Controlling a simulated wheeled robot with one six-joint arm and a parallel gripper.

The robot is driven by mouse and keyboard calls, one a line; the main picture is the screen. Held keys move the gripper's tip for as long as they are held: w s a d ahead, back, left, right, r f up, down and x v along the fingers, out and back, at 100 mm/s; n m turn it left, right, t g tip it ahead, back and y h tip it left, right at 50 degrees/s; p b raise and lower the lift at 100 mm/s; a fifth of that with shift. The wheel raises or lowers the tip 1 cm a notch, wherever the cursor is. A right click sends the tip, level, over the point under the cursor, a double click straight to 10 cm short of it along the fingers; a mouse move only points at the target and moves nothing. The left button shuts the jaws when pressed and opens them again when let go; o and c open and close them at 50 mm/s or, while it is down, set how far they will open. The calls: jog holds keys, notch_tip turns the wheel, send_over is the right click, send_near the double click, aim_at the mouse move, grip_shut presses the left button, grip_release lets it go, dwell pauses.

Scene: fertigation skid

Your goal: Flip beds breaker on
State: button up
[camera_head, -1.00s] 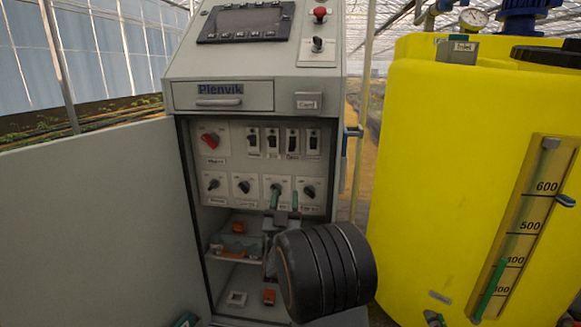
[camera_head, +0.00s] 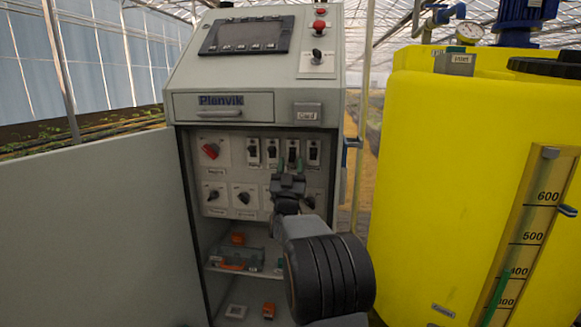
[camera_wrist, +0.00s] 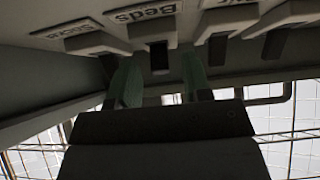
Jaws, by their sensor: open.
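The beds breaker (camera_head: 293,150) is the third from the left in the upper row of the open cabinet. In the wrist view the Beds label (camera_wrist: 140,13) shows upside down, with the dark beds breaker lever (camera_wrist: 158,56) beside it. My gripper (camera_head: 290,168) is just below this breaker in the head view. In the wrist view my gripper (camera_wrist: 160,84) is open, with one green fingertip on each side of the lever's line and nothing between them. I cannot tell whether the fingertips touch the breaker, nor which way its lever is set.
Other breakers (camera_head: 272,150) flank it closely. A red rotary switch (camera_head: 211,150) is to the left, and black knobs (camera_head: 241,195) sit in the row below. The cabinet's open door (camera_head: 90,220) is at left; a yellow tank (camera_head: 450,190) stands at right.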

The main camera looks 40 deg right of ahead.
grip_shut()
jog(key=shift+r, duration=0.1)
dwell(0.4)
